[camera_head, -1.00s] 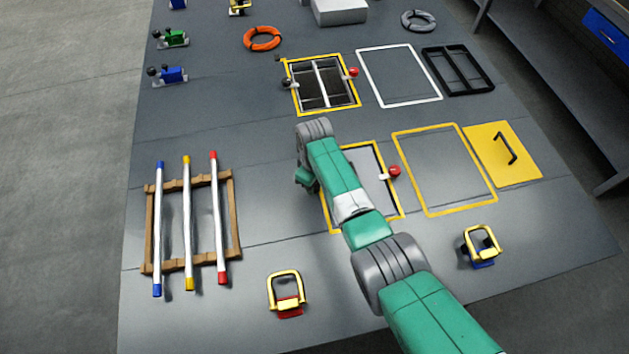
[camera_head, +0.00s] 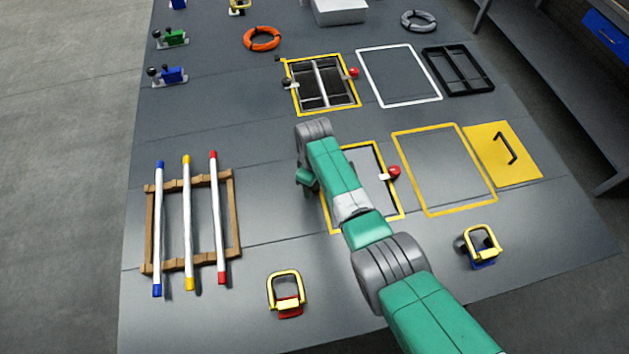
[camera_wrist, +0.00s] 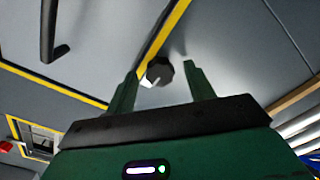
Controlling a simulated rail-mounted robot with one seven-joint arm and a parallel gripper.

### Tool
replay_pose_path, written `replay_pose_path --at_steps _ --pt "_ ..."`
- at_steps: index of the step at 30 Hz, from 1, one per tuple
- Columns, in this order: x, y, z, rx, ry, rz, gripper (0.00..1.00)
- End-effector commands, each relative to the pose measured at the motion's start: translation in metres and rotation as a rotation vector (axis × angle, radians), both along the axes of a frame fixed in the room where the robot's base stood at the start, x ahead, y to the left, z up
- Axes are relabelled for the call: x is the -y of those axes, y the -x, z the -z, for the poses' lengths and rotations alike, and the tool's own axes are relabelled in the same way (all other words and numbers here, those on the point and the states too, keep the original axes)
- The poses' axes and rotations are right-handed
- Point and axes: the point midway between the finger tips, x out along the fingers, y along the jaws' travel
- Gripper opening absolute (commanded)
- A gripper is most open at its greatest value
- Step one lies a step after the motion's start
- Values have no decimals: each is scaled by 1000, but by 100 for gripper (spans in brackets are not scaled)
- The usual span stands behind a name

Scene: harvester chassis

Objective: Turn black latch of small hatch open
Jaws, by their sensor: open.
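The small hatch (camera_head: 370,172) is a grey panel in a yellow frame, partly hidden by my arm in the head view. Its black handle (camera_wrist: 48,30) shows at the upper left of the wrist view. The black latch (camera_wrist: 160,70) is a round dark knob with a white part, at the yellow frame edge. My gripper (camera_wrist: 159,75) is open, one finger on each side of the latch knob in the picture; contact cannot be told. In the head view my arm hides the black latch and most of the gripper. A red latch (camera_head: 394,171) sits at the hatch's right edge.
A second yellow-framed hatch opening (camera_head: 291,99) with red and black knobs lies behind. A wooden rack (camera_head: 236,205) with coloured-end rods stands to the left. An empty yellow outline (camera_head: 440,211) and a yellow panel (camera_head: 515,170) lie to the right.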

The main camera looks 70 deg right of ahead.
Motion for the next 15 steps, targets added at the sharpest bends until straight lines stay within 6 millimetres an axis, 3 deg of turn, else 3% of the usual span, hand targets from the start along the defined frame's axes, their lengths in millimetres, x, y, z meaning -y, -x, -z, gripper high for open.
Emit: replay_pose_path --at_steps 2,9,15 --pt "0 0 -6 1 1 0 53" --pt "0 0 -54 3 2 0 53" --pt "0 0 -76 0 1 0 53"
